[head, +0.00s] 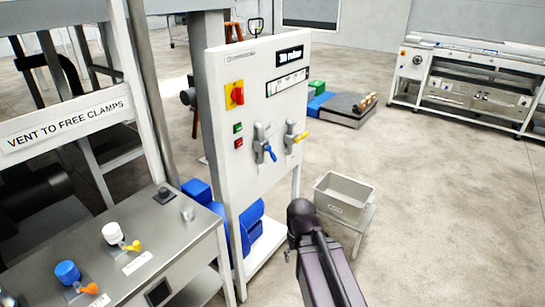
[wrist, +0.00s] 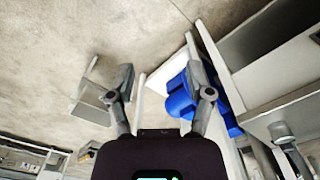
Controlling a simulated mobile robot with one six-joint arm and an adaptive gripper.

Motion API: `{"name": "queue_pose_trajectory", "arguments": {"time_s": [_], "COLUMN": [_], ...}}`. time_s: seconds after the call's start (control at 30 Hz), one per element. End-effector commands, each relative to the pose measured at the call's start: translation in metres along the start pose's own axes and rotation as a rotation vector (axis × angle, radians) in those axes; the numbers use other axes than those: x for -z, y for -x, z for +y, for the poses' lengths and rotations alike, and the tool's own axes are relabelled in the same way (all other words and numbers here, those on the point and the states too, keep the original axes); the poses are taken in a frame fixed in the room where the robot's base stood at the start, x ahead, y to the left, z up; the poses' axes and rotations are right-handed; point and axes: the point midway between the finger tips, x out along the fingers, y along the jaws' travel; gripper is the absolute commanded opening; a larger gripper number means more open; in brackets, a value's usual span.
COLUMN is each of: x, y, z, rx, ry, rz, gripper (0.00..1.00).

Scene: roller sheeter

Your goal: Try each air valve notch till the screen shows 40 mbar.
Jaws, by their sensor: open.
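A white upright panel (head: 262,150) carries a small black screen (head: 290,55). Its text is too small to read surely; it seems to begin with a 3 and end in "mbar". Two grey valves sit below it: one with a blue handle (head: 270,153) slanting down to the right, one with a yellow handle (head: 300,137) pointing right. I cannot tell which is the air valve, and no notch marks are readable. My gripper (wrist: 162,92) is open and empty in the wrist view. In the head view my dark arm stands in front of the panel, apart from the valves.
The panel also has a red-and-yellow switch (head: 236,94) and green and red buttons. A grey bin (head: 343,198) on a stand is right of the panel. A steel bench (head: 135,240) with white and blue knobs stands at left. Open floor (head: 450,190) lies to the right.

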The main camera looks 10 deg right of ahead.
Motion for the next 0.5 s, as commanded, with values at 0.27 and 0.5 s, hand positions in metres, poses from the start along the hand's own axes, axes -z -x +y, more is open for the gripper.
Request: {"name": "queue_pose_trajectory", "arguments": {"time_s": [0.27,0.5], "x": [0.001,0.021], "y": [0.0,-0.009], "z": [0.0,-0.006], "rx": [0.001,0.075], "ry": [-0.001,-0.065], "rz": [0.0,0.022], "gripper": [0.67,0.67]}}
